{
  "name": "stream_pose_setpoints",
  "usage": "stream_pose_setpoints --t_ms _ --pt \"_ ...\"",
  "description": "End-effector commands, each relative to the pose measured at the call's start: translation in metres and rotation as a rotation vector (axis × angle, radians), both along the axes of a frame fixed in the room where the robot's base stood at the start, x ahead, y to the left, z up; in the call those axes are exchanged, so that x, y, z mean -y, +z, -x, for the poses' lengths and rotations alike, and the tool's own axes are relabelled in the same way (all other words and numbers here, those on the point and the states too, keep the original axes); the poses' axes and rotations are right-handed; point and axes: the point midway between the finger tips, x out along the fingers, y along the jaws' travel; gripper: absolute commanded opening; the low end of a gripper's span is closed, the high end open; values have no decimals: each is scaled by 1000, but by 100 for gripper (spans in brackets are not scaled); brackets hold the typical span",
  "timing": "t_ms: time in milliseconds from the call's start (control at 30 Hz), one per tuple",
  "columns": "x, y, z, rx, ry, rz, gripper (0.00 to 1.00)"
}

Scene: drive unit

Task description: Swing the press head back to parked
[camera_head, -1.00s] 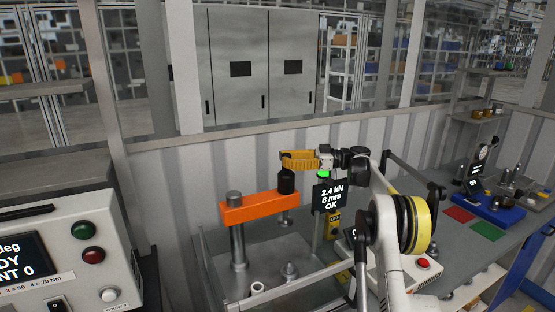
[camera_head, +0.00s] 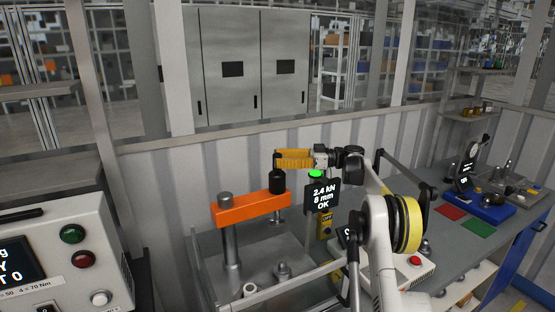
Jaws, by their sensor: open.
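The press head is an orange arm (camera_head: 240,208) on a grey post (camera_head: 231,250), with a black cylinder (camera_head: 277,182) on its right end and a short ram below that end. My gripper (camera_head: 282,160) has yellow fingers and is just above the black cylinder. It points left and is open. Whether the fingers touch the cylinder cannot be told from this view. The small black display (camera_head: 323,196) beside the press reads 2.4 kN, 8 mm, OK, with a green light (camera_head: 316,173) on top.
A framed fixture base (camera_head: 262,262) with upright pins lies under the press head. A control box with buttons (camera_head: 65,250) stands at the left. A white box with a red button (camera_head: 415,261) is right of my arm. Red and green mats (camera_head: 479,229) lie farther right.

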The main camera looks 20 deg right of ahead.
Motion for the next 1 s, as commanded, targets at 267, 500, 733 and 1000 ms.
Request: stream_pose_setpoints --t_ms 267,500,733,1000 --pt "55 0 23 0 -5 0 49" --pt "95 0 40 0 -5 0 49" --pt "106 0 45 0 -5 0 49" --pt "106 0 44 -7 -9 -2 26"
